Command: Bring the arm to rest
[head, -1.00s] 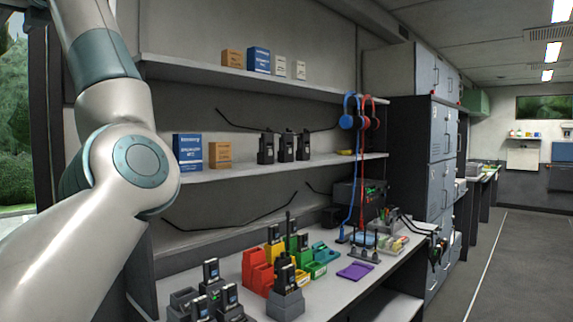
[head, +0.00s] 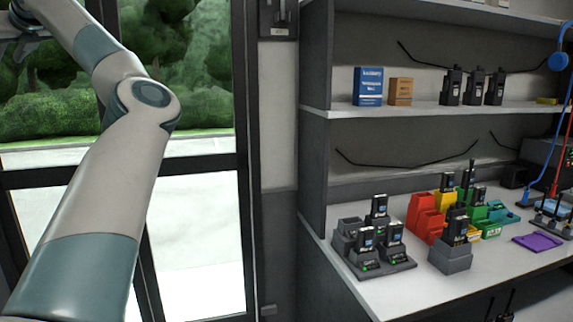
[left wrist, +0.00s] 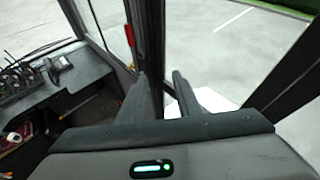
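My left arm (head: 120,150) rises along the left side of the head view, in front of the glass door. A small grey part at the top left edge may be its wrist or hand; it is mostly cut off. In the left wrist view, the left gripper (left wrist: 160,92) shows two dark fingers with a gap between them and nothing held. It points toward the door frame and the pale ground outside. My right arm and gripper are not in view.
The desk (head: 405,290) holds a radio charger (head: 375,265), red bins (head: 425,220), a single charger (head: 450,258) and a purple pad (head: 538,241). Shelves above hold a blue box (head: 368,87) and several radios. The glass door (head: 195,240) stands behind my left arm.

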